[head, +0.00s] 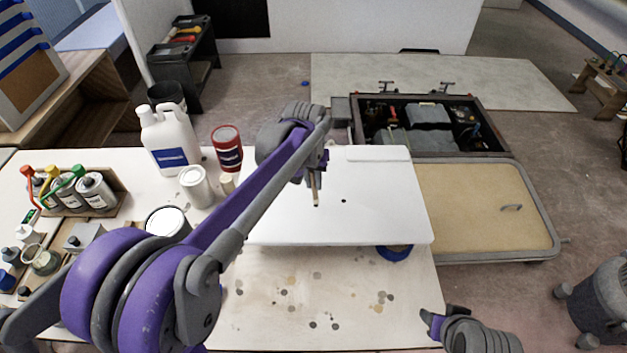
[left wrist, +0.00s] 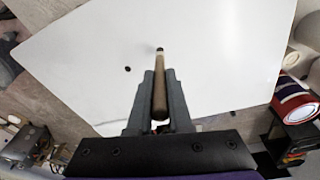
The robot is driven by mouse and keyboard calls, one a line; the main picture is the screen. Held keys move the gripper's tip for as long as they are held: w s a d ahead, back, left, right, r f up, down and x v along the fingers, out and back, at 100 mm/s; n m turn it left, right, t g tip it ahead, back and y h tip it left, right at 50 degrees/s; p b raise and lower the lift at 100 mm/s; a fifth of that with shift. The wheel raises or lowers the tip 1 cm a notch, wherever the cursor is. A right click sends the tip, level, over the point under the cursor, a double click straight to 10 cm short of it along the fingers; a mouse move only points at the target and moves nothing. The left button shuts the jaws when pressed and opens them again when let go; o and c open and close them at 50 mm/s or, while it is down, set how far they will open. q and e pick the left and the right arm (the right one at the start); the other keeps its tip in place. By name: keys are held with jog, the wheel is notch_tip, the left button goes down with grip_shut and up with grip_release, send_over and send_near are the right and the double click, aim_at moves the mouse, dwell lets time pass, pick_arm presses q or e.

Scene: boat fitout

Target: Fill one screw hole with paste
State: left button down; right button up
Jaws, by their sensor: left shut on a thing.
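My left gripper (head: 314,172) is shut on a thin wooden stick (head: 316,191), which points down over the white panel (head: 390,205). In the left wrist view the stick (left wrist: 160,98) sits between the two fingers (left wrist: 160,80). A dark spot shows at its far end; I cannot tell whether it is a hole or paste, or whether the tip touches the panel. One dark screw hole (head: 344,201) is open to view right of the stick; a hole also shows in the left wrist view (left wrist: 127,69). My right gripper (head: 445,318) is low at the right, away from the panel.
The panel lies on a stained worktable (head: 290,320). A white jug (head: 170,140), a red can (head: 227,148), a white can (head: 196,186) and an open-topped tin (head: 167,221) stand left of it. A blue tape roll (head: 395,253) is partly under its front edge. An open hatch (head: 430,125) lies behind.

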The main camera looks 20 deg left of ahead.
pick_arm(q)
jog(key=shift+f+b, duration=0.3)
jog(key=shift+f, duration=0.3)
pick_arm(e)
jog(key=shift+s+f, duration=0.15)
jog(key=shift+f, duration=0.25)
dwell(0.8)
pick_arm(q)
jog(key=shift+r+p, duration=1.7)
jog(key=shift+r, duration=1.85)
pick_arm(e)
jog(key=r, duration=0.1)
jog(key=w+r, duration=0.1)
jog(key=r, duration=0.1)
jog(key=w+r, duration=0.1)
jog(key=shift+r, duration=0.4)
